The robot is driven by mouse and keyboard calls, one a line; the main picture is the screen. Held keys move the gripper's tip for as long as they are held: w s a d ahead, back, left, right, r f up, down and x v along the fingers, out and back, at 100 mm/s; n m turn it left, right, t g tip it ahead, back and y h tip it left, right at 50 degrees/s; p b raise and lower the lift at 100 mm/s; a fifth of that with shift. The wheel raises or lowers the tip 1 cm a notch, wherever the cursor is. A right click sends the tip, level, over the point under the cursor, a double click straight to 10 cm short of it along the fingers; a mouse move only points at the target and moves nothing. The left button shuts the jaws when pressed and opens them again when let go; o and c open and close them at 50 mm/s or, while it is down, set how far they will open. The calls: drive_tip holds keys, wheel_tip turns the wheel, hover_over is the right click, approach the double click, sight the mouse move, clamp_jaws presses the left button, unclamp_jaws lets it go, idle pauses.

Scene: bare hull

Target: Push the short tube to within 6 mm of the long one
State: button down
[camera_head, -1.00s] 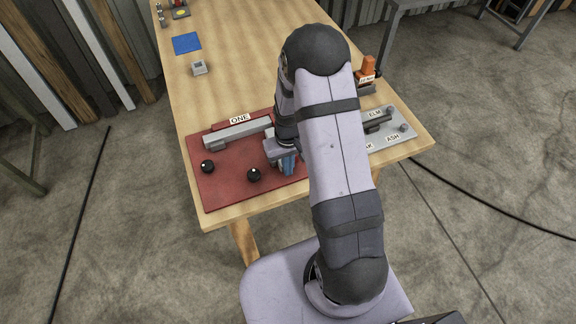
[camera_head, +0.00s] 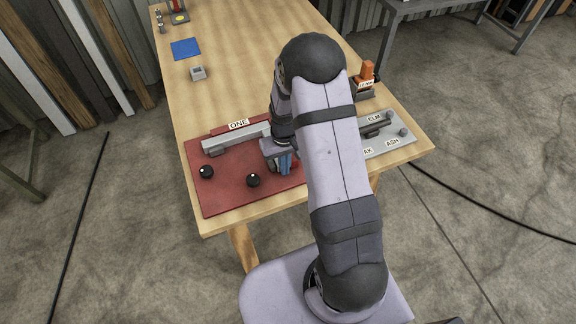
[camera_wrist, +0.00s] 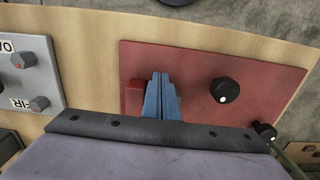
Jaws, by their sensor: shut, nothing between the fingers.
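My gripper (camera_head: 284,168) is over the right part of a red board. Its blue fingers (camera_wrist: 162,98) are together with nothing between them. A red block (camera_wrist: 133,97) stands just left of the fingers in the wrist view; I cannot tell whether they touch. I cannot clearly pick out a short and a long tube. A long grey bar (camera_head: 232,138) lies on the red board (camera_head: 225,192), its right end hidden by my arm. Small grey pieces (camera_head: 160,20) at the table's far left edge are too small to identify.
Two black knobs (camera_head: 206,172) (camera_head: 253,181) stand on the red board. A grey board (camera_head: 395,145) with labelled knobs is to the right, partly hidden by my arm. An orange-topped block (camera_head: 365,76), a grey block (camera_head: 198,73) and a blue square (camera_head: 186,48) are farther back. The middle left table is clear.

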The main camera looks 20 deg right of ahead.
drive_tip(key=shift+s, duration=0.7)
drive_tip(key=shift+s+r+p, duration=0.1)
drive_tip(key=shift+s+p, duration=0.4)
drive_tip(key=shift+s, duration=0.7)
wheel_tip(320, 180, up, 10)
drive_tip(key=b, duration=0.2)
drive_tip(key=shift+b, duration=0.3)
drive_tip(key=s+a+r, duration=0.2)
drive_tip(key=s, duration=0.5)
drive_tip(key=s+a+r, duration=0.2)
drive_tip(key=s+a, duration=0.1)
drive_tip(key=s, duration=0.4)
drive_tip(key=shift+s+a+r, duration=0.15)
drive_tip(key=shift+a+r, duration=0.05)
drive_tip(key=shift+r, duration=0.1)
